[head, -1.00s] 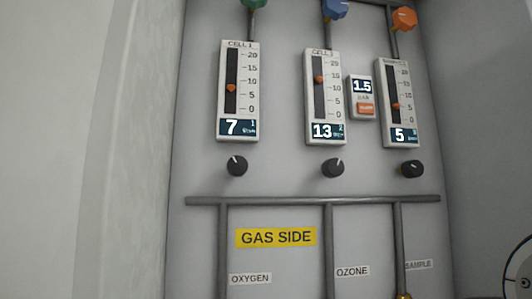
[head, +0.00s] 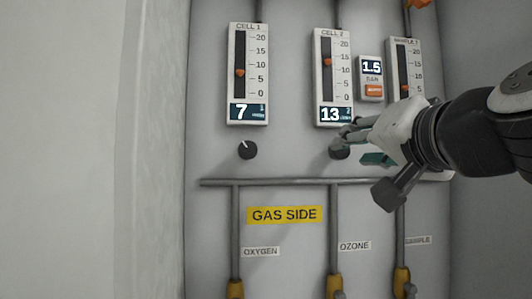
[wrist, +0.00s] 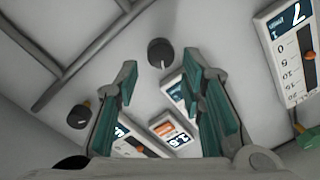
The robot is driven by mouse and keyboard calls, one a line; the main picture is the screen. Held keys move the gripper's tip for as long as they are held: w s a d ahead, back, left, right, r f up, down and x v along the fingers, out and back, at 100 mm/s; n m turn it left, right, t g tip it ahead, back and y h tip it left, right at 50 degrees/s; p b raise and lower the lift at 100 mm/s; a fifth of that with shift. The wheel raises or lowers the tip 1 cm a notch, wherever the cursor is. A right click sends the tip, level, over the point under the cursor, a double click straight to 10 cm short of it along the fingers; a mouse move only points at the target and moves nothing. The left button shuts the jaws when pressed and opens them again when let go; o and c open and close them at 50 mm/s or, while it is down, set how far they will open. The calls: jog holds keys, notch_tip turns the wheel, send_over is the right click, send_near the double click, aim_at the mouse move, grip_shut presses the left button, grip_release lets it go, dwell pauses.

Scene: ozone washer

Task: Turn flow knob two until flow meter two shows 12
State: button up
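Flow meter two (head: 331,78), labelled CELL 2, shows 13 on its display, with its orange marker between 10 and 15. Flow knob two (head: 340,151) is a black round knob below it, partly hidden by a finger in the head view. My gripper (head: 354,147) reaches in from the right. In the wrist view my gripper (wrist: 160,63) is open, with its teal-padded fingers on either side of the line to flow knob two (wrist: 160,52). The knob appears between the fingertips with gaps on both sides. I cannot tell how far beyond the tips it lies.
Cell 1 meter (head: 248,73) reads 7, with its knob (head: 247,149) below. A 1.5 display with an orange button (head: 374,90) sits right of meter two. The sample meter (head: 403,72) is partly hidden by my arm. Pipes (head: 290,182) run below the knobs.

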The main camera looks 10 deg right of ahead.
jog(key=w, duration=0.6)
jog(key=shift+w+a, duration=0.2)
jog(key=shift+w, duration=0.05)
grip_shut()
jog(key=shift+b, duration=0.35)
